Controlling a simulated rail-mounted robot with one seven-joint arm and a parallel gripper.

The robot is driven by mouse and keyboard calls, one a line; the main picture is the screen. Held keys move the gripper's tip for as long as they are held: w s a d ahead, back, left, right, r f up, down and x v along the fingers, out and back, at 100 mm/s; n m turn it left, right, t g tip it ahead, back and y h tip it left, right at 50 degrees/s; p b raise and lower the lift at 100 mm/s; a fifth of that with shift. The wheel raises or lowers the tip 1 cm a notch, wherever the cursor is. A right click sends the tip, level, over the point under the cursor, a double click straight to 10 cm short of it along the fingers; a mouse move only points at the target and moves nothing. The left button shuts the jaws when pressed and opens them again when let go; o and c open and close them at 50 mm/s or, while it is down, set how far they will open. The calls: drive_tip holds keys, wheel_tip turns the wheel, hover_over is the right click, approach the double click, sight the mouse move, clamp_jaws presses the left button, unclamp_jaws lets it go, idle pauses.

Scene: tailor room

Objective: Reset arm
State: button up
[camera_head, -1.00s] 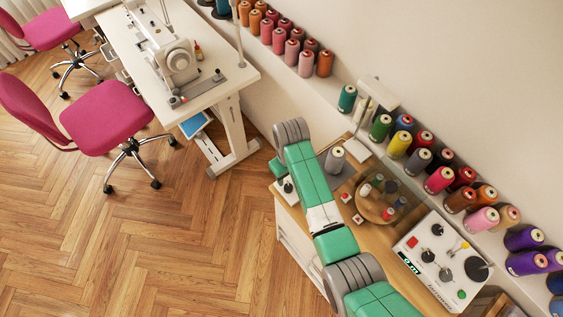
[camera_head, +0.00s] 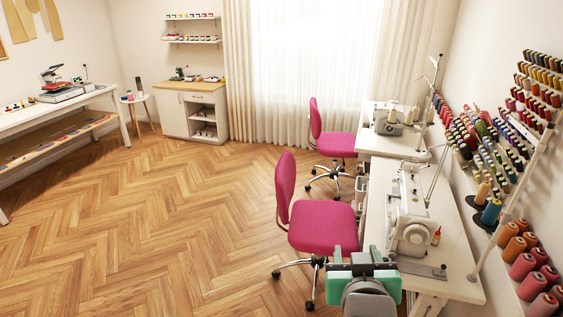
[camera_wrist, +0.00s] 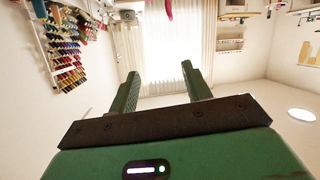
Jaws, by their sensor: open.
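My green gripper (camera_wrist: 161,88) shows in the wrist view with its two fingers spread apart and nothing between them. Past the fingers that view has the curtained window and pale walls, and the room appears upside down. In the head view my gripper (camera_head: 364,254) is at the bottom, right of centre, in front of the near pink chair and beside the near sewing table. Its fingertips are small there. It appears clear of the furniture, though the exact gap cannot be told.
The near pink chair (camera_head: 322,226) and a white sewing table (camera_head: 450,256) with a sewing machine (camera_head: 411,228) are close by. Thread spools (camera_head: 524,266) line the right wall. A low cabinet (camera_head: 195,112) and a long white table (camera_head: 60,101) stand farther back. The wooden floor (camera_head: 150,235) is clear.

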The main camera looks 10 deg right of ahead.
drive_tip(key=s+a+r+n+t+y, duration=0.1)
drive_tip(key=a+r+t, duration=0.1)
drive_tip(key=a+r, duration=0.35)
drive_tip(key=s+a+r+t, duration=0.2)
drive_tip(key=a+r+t, duration=0.1)
drive_tip(key=a+r, duration=0.3)
drive_tip(key=s+a+r+n+t+y, duration=0.1)
drive_tip(key=s+a+r+t+y, duration=0.15)
drive_tip(key=s+a+r, duration=0.45)
drive_tip(key=s+a+r+n+t+y, duration=0.1)
drive_tip(key=s+a+r+t, duration=0.25)
drive_tip(key=s+r, duration=0.4)
wheel_tip(320, 180, up, 18)
drive_tip(key=w+p, duration=0.1)
drive_tip(key=p, duration=1.5)
drive_tip(key=shift+w+d+r+m+y+p, duration=0.2)
drive_tip(key=shift+w+m+y+p, duration=0.1)
drive_tip(key=shift+w+y+p, duration=0.1)
drive_tip(key=shift+f, duration=0.1)
